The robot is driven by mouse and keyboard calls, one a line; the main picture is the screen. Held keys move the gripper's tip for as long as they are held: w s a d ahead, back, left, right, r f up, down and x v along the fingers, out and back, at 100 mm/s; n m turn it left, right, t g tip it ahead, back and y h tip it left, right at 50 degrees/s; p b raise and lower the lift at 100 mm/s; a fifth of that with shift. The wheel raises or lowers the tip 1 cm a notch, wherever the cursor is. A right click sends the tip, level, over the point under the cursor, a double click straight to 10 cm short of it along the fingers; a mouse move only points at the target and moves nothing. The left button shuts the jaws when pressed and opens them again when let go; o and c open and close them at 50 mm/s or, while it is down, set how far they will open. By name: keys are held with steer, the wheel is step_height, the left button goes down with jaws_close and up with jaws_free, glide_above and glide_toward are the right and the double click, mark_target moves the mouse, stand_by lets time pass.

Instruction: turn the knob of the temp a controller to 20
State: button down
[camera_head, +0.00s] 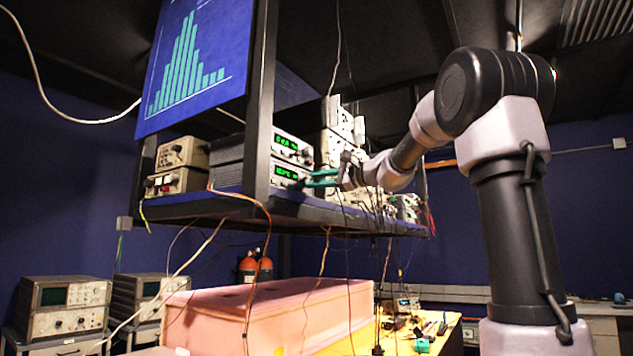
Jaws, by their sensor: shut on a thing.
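Two grey controllers with green lit displays are stacked on the raised shelf, an upper one (290,146) and a lower one (284,172). Their digits and labels are too small to read, so I cannot tell which is temp a. A dark knob (306,152) shows at the right of the upper front. My gripper (310,179) reaches in from the right, its teal fingers at the right end of the lower controller's front. It is shut on that controller's knob, which the fingers mostly hide. The knob's pointer cannot be seen.
The shelf edge (330,212) runs just under my gripper, with cables hanging from it. A dark post (259,110) stands left of the displays. White instruments (340,135) stand close behind my gripper. A pink foam block (270,312) lies below.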

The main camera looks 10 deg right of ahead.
steer(key=shift+f+n, duration=0.1)
steer(key=shift+n, duration=2.1)
steer(key=c, duration=0.6)
jaws_free()
steer(key=v, duration=1)
steer(key=shift+s+d, duration=0.25)
steer(key=shift+d, duration=0.05)
